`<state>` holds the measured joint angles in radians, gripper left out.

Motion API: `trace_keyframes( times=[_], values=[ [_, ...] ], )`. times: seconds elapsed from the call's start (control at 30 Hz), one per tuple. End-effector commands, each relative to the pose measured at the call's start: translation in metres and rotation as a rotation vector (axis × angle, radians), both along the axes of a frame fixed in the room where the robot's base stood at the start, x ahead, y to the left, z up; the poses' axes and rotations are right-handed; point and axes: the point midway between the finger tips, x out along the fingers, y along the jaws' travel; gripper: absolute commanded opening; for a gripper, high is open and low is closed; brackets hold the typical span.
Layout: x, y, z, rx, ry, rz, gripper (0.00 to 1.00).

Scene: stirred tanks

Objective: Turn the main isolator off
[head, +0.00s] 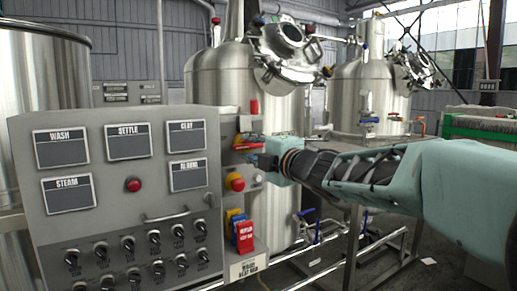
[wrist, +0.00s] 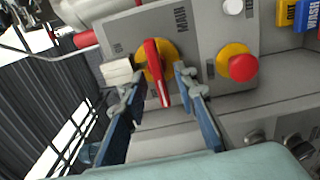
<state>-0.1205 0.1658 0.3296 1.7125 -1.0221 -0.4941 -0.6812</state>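The main isolator is a red bar handle (wrist: 157,75) on a yellow round plate, beside sideways lettering reading MAIN, in the wrist view. The handle runs nearly top to bottom in that picture. My gripper (wrist: 158,88) is open, one blue-grey finger on each side of the handle, with gaps visible; I cannot tell any light contact. In the head view my gripper (head: 257,160) reaches the narrow right-hand face of the grey control box. There the red handle (head: 246,146) shows only partly, with my gripper covering some of it.
A red mushroom button on yellow (wrist: 241,67) sits close to the right finger; it also shows below my gripper in the head view (head: 236,182). Blue and yellow tags (wrist: 305,14) hang beyond it. The grey panel (head: 100,215) carries several black knobs. Steel tanks (head: 222,78) stand behind.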

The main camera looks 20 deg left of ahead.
Motion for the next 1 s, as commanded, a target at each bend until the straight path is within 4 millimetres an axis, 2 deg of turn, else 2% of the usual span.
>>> trace_keyframes(
  times=[0.17, 0.6, 1.0],
  values=[
    [-0.005, -0.006, 0.001, -0.001, -0.002, 0.000, 0.27],
    [-0.043, -0.051, 0.000, -0.001, -0.002, -0.001, 0.27],
    [-0.049, -0.057, 0.000, 0.000, 0.000, 0.000, 0.27]
  ],
)
